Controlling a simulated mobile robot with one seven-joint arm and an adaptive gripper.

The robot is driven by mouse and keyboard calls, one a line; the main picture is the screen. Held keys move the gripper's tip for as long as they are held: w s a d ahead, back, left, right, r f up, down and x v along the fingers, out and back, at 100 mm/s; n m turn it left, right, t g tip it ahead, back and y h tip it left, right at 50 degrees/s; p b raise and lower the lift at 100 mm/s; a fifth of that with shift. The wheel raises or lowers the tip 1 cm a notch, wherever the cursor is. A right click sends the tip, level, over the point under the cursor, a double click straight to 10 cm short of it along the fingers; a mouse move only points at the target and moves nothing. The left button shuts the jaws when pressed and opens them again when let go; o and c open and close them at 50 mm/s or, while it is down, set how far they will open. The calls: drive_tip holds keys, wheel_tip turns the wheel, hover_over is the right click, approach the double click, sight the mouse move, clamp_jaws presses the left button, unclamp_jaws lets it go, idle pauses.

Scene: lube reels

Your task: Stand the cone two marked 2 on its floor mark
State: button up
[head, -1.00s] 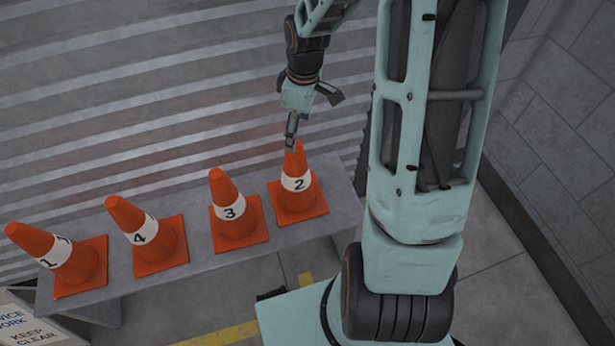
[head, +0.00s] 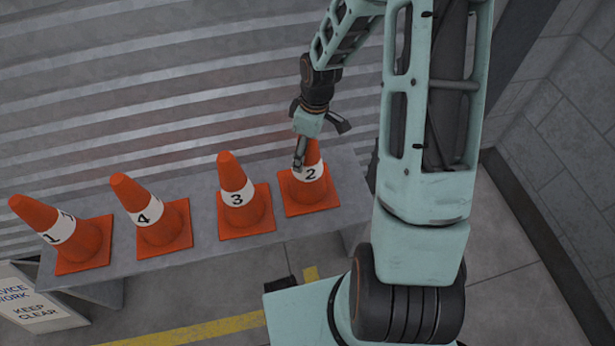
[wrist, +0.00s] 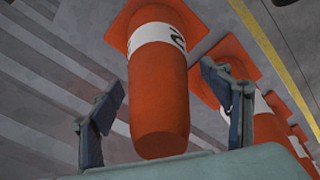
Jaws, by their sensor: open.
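The orange cone two (head: 309,187), with a white band marked 2, stands upright at the right end of a grey bench (head: 200,228) in the head view. My gripper (head: 305,158) is over its top, pointing down. In the wrist view the same cone (wrist: 158,95) rises between the two open fingers of my gripper (wrist: 165,112), with a gap on each side. The fingers are not closed on it. I see no floor mark for the cone that I can make out.
Cone three (head: 241,205), cone four (head: 156,218) and cone one (head: 72,240) stand to the left on the bench. A corrugated shutter (head: 130,80) is behind. A sign (head: 38,305) stands at lower left, and a yellow line (head: 200,332) crosses the floor.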

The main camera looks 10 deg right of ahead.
drive_tip(key=shift+f, duration=0.4)
drive_tip(key=shift+w+r, duration=0.1)
clamp_jaws()
